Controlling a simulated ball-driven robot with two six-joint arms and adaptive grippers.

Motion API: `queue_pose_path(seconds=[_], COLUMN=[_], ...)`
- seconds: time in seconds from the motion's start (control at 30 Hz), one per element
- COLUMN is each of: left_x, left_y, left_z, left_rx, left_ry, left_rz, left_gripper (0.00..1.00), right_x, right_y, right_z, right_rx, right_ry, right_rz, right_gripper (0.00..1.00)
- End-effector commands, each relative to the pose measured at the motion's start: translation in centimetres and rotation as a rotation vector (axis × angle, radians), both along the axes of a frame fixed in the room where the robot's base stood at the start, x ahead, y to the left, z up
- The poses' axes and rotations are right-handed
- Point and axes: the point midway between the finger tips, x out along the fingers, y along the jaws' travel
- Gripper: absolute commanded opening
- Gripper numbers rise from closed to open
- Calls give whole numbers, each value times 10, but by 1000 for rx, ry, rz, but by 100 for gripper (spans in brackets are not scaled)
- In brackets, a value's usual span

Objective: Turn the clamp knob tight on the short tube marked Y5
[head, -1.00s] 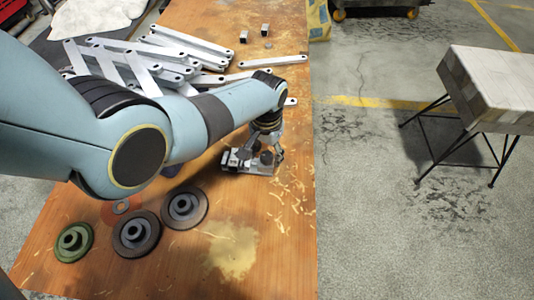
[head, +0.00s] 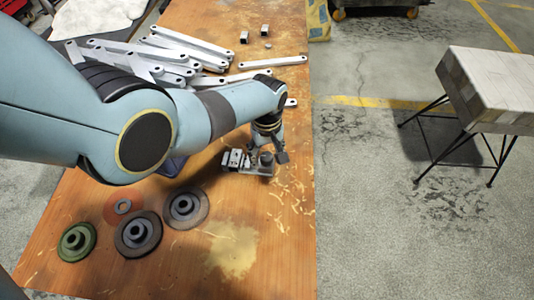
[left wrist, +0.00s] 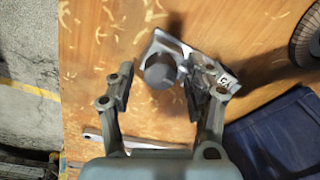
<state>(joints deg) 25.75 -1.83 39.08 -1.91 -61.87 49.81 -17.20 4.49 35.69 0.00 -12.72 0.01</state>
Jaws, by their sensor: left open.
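A grey metal clamp (head: 234,160) sits on the wooden bench near its right edge, with a dark round knob (head: 266,160) on it. The left wrist view shows the knob (left wrist: 160,71) from above, between the two fingers of my left gripper (left wrist: 160,78). The fingers stand open, with a gap to the knob on the left; the right finger overlaps the clamp's body. In the head view my left gripper (head: 269,148) is at the knob, partly hiding it. A small white label (left wrist: 223,82) shows on the clamp, but I cannot read it. My right gripper is not in view.
Several galvanized brackets (head: 200,44) are piled at the back left of the bench. Blue cloth (left wrist: 272,137) lies near the clamp. The front right of the bench is clear.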

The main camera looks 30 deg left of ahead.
Motion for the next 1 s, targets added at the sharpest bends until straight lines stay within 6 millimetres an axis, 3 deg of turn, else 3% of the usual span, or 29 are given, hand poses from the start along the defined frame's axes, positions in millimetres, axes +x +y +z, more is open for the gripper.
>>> queue_pose_path(seconds=[0.3,0.5,1.0], left_x=[0,0,0], left_y=[0,0,0], left_z=[0,0,0], left_rx=[0,0,0], left_ry=[1,1,1], left_rz=[466,666,687], left_gripper=[54,54,54], right_x=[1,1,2], right_y=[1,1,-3], right_z=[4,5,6], right_rx=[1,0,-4], right_ry=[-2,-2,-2], right_rz=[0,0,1], right_gripper=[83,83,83])
